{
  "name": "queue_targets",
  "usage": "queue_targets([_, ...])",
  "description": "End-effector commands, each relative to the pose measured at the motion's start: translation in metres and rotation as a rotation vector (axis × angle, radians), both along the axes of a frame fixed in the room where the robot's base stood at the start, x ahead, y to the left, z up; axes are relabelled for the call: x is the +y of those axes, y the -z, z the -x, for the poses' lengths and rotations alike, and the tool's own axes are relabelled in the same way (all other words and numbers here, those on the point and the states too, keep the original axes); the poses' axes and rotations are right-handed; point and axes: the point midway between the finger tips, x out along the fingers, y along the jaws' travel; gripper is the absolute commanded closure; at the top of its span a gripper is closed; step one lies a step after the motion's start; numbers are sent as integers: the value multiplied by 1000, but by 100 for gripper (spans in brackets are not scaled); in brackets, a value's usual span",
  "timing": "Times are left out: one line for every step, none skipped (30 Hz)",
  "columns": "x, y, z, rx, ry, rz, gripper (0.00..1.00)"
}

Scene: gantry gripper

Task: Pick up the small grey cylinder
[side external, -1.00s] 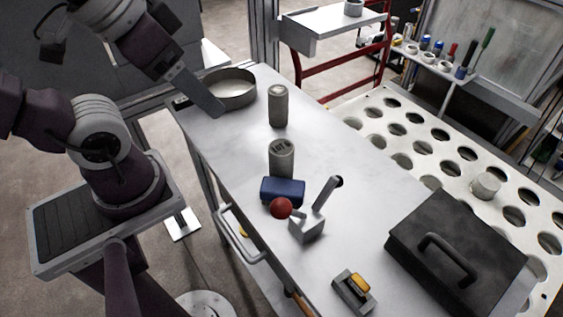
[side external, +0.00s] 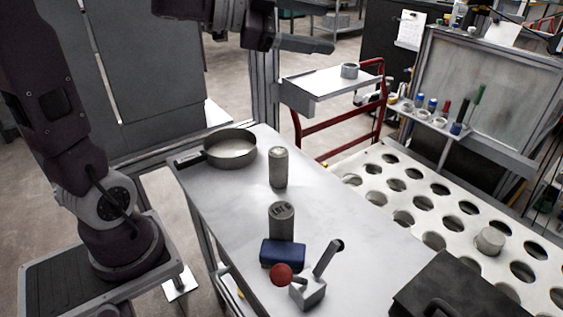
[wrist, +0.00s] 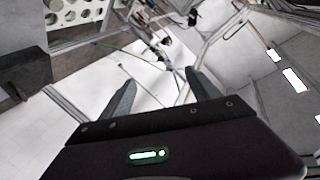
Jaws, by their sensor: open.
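Several grey cylinders show in the side view, and I cannot tell which one the task means. A small, short one (side external: 490,241) stands on the white perforated table. A small ring-like one (side external: 349,71) sits on the cart's upper shelf. Two taller grey cans, one farther back (side external: 278,167) and one nearer (side external: 282,221), stand upright on the metal table.
The metal table (side external: 350,215) also holds a round pan (side external: 230,150), a blue block (side external: 282,253), a red ball (side external: 281,274), a grey block with a lever (side external: 308,291) and a black case (side external: 460,292). A red-framed cart (side external: 330,126) stands behind.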

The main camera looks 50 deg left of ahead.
Motion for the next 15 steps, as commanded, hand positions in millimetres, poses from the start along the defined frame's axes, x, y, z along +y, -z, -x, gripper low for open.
queue_targets([-6, 16, 8, 52, 96, 12, 29])
queue_targets([-11, 25, 15, 85, 157, 22, 29])
queue_targets([-17, 35, 26, 131, 235, 38, 29])
queue_targets([-20, 43, 35, 168, 289, 51, 29])
queue_targets([-22, 50, 45, 207, 341, 67, 29])
queue_targets([-25, 58, 59, 259, 406, 89, 29])
queue_targets([-26, 64, 70, 299, 454, 106, 29])
queue_targets([-26, 69, 81, 339, 500, 126, 29])
queue_targets([-26, 74, 96, 392, 557, 153, 29])
queue_targets([-26, 78, 108, 435, 598, 175, 29])
queue_targets([-24, 80, 120, 476, 639, 197, 29])
queue_targets([-22, 83, 136, 536, 691, 230, 29])
queue_targets([-20, 84, 148, 580, 730, 256, 29])
queue_targets([-21, 101, 148, 585, 731, 265, 29])
queue_targets([-22, 122, 148, 583, 729, 266, 29])
